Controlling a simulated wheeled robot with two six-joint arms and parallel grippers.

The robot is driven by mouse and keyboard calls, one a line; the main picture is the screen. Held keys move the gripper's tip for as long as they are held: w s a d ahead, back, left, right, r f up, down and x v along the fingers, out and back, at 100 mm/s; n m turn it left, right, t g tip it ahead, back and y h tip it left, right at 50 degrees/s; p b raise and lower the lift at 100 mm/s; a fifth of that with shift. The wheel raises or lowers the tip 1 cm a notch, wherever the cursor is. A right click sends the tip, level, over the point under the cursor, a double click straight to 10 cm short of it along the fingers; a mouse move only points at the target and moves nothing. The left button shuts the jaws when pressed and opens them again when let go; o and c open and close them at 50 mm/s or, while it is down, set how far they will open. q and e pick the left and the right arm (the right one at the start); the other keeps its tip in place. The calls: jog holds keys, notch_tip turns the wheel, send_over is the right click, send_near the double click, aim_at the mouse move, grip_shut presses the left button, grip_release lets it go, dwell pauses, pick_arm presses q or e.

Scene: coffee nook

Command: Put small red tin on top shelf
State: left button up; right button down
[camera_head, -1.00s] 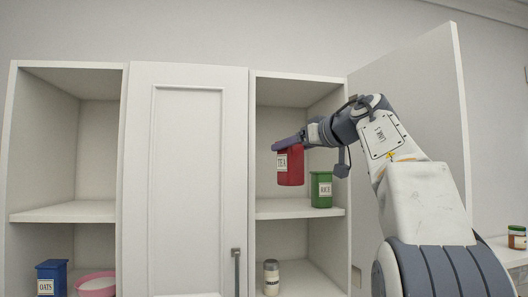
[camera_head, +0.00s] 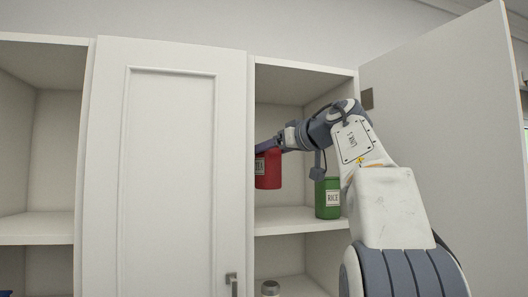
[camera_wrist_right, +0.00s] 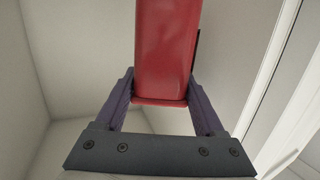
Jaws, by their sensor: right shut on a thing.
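In the right wrist view the tin (camera_wrist_right: 165,50) sits between the two purple fingers (camera_wrist_right: 160,100). The closed door's edge hides the tin's left side in the head view. My left gripper is in no view.
A green tin labelled RICE (camera_head: 328,198) stands on the same shelf, right of the red tin. A closed door (camera_head: 170,170) covers the middle section. An open door (camera_head: 450,130) stands to the right. A jar lid (camera_head: 270,287) shows on the shelf below.

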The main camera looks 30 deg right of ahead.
aim_at(275, 182)
jog(key=shift+a+f, duration=0.1)
jog(key=shift+f, duration=3.25)
jog(key=shift+f+b, duration=0.3)
jog(key=shift+f, duration=0.25)
grip_release()
jog(key=shift+s, duration=0.1)
jog(key=shift+s, duration=0.3)
jog(key=b+v, duration=0.3)
jog(key=v, duration=0.6)
jog(key=shift+s+d, duration=0.25)
jog(key=shift+s, duration=0.1)
